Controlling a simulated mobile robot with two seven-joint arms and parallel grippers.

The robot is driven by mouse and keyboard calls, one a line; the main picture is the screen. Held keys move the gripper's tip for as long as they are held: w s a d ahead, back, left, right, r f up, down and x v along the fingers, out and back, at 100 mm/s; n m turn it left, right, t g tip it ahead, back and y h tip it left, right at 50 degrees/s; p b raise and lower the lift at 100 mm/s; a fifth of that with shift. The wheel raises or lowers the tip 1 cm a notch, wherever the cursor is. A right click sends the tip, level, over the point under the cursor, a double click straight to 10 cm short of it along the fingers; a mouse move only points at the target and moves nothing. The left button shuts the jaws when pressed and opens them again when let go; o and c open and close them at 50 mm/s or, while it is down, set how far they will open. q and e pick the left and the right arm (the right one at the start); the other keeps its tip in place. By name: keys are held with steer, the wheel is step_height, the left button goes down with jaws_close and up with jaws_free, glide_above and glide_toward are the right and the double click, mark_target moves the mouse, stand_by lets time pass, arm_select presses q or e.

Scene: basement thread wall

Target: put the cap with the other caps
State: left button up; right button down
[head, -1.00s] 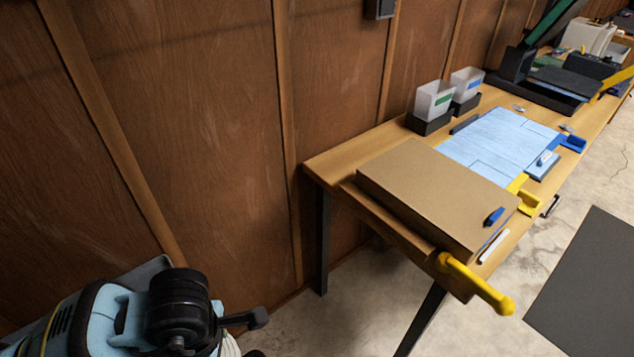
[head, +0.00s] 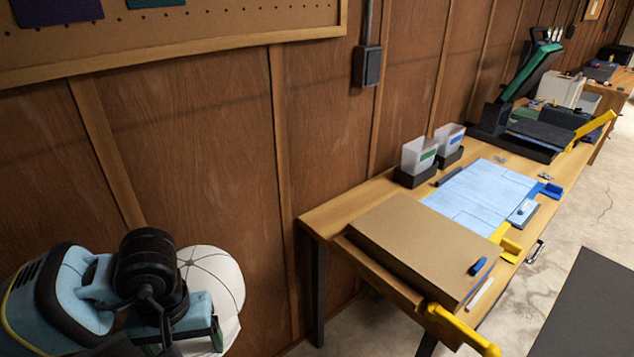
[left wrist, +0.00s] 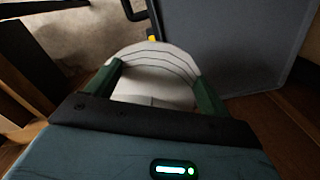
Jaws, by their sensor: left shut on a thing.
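A white cap (head: 215,275) with dark seams shows at the lower left of the head view, behind and beside my left gripper (head: 190,335). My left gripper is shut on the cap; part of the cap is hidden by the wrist. In the left wrist view the cap (left wrist: 152,75) lies between the green fingers of the gripper (left wrist: 155,95), its curved stitched edge pointing away. The other caps are not clearly visible; only the lower ends of a purple item (head: 58,10) and a green item show on a pegboard (head: 200,38) at the top left. My right gripper is not in view.
A wooden workbench (head: 325,222) stands along the panelled wall. It carries a brown board (head: 415,235), light blue sheet (head: 480,195), two bins and a press. A yellow handle (head: 462,330) juts from its front. A dark box (head: 367,66) is on the wall.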

arm_select(q)
steer(key=shift+w+a+r+m, duration=0.15)
steer(key=shift+w+r+m, duration=0.05)
steer(key=shift+r+m, duration=0.45)
steer(key=shift+w+a+r+m, duration=0.15)
steer(key=shift+r+m, duration=0.35)
steer(key=shift+m, duration=0.15)
